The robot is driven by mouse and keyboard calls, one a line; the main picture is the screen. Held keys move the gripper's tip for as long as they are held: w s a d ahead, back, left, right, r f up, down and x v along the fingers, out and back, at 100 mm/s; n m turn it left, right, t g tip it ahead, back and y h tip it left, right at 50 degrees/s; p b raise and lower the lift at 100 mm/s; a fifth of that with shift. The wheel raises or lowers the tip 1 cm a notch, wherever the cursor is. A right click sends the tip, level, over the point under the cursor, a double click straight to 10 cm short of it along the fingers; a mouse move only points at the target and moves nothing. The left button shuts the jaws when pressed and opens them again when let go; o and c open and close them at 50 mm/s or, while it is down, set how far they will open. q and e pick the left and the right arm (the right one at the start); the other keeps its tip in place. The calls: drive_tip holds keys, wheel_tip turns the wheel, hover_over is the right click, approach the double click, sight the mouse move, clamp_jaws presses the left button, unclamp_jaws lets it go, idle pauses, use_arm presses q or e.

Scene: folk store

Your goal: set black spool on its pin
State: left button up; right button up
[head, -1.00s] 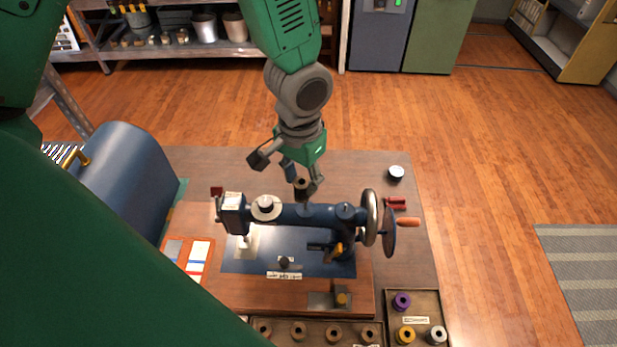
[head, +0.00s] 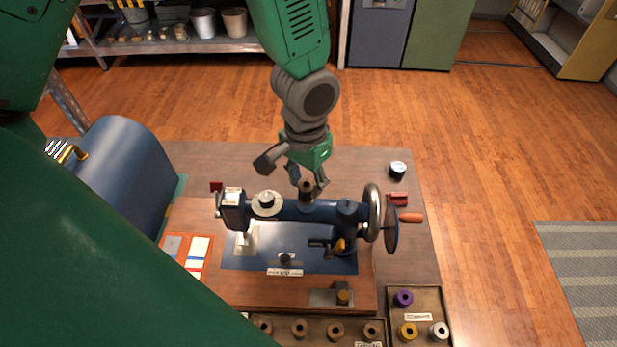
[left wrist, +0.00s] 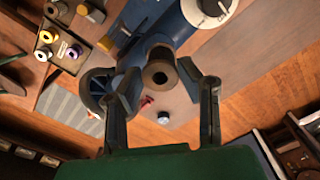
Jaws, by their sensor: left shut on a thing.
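The black spool (head: 306,187) is upright over the top of the blue sewing machine's arm (head: 325,211). My left gripper (head: 307,184) comes down from above and is shut on the spool. In the left wrist view the spool (left wrist: 160,72) sits between the two fingers (left wrist: 158,80), its dark centre hole facing the camera. The spool's lower end meets the machine's arm in the head view; the pin is hidden, so I cannot tell whether the spool is around it. My right gripper is not in view.
A handwheel (head: 371,212) and crank stand at the machine's right end. A white dial (head: 267,203) is on the arm left of the spool. Trays of spools (head: 420,336) lie at the front. A small round tin (head: 397,169) sits behind on the table.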

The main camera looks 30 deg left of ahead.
use_arm(q)
drive_tip(key=shift+a, duration=0.15)
drive_tip(key=shift+d, duration=0.4)
drive_tip(key=shift+d+f, duration=0.2)
drive_tip(key=shift+f, duration=0.05)
drive_tip(key=shift+c, duration=0.5)
drive_tip(key=shift+f, duration=0.1)
drive_tip(key=shift+c, duration=0.4)
drive_tip(key=shift+a+f+b, duration=0.25)
drive_tip(key=shift+f+b, duration=0.05)
drive_tip(key=shift+f, duration=0.1)
drive_tip(key=o, duration=1.2)
drive_tip(key=shift+d, duration=0.25)
